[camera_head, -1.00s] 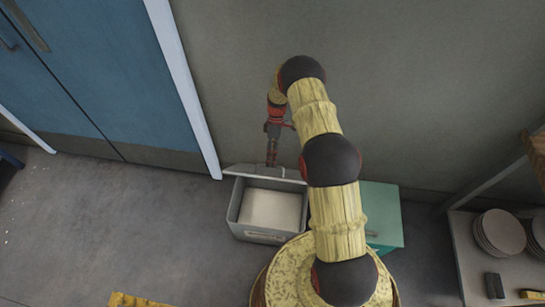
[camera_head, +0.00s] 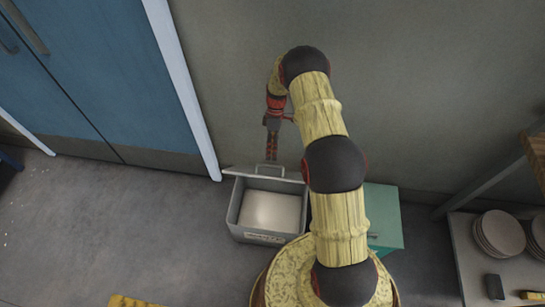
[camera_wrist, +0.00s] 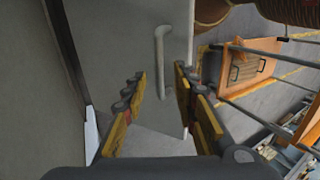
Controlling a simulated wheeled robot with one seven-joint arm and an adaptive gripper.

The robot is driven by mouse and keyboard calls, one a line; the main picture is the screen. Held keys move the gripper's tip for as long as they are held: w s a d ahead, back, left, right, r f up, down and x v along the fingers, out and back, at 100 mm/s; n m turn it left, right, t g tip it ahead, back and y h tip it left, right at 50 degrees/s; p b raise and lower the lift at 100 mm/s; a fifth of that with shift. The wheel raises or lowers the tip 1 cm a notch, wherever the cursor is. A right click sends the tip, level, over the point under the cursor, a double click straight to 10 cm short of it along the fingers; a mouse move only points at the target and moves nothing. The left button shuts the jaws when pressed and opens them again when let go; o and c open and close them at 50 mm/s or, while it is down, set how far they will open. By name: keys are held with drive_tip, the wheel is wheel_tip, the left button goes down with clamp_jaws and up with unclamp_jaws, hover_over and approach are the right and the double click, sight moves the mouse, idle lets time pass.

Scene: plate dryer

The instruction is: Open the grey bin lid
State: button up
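The grey bin (camera_head: 241,212) stands on the floor by the wall, with its inside showing pale. Its grey lid (camera_head: 240,173) is swung up at the back, on the wall side, and the bin's mouth is uncovered. The lid handle (camera_head: 270,167) is a thin bar on the lid. My gripper (camera_head: 271,157) points down just above the handle. In the wrist view my gripper (camera_wrist: 160,75) is open, its fingers apart with nothing held. The lid (camera_wrist: 180,25) and its handle (camera_wrist: 160,45) show beyond and between the fingers; the handle looks clear of both.
A teal box (camera_head: 384,215) stands right of the bin, partly behind my arm. A shelf (camera_head: 467,262) with stacked plates (camera_head: 500,233) is at the right. Blue doors (camera_head: 110,75) with a white frame are at the left. The floor left of the bin is clear.

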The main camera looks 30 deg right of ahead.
drive_tip(key=shift+s+r, duration=0.1)
drive_tip(key=shift+r, duration=2.2)
drive_tip(key=shift+a, duration=0.1)
drive_tip(key=shift+c, duration=0.2)
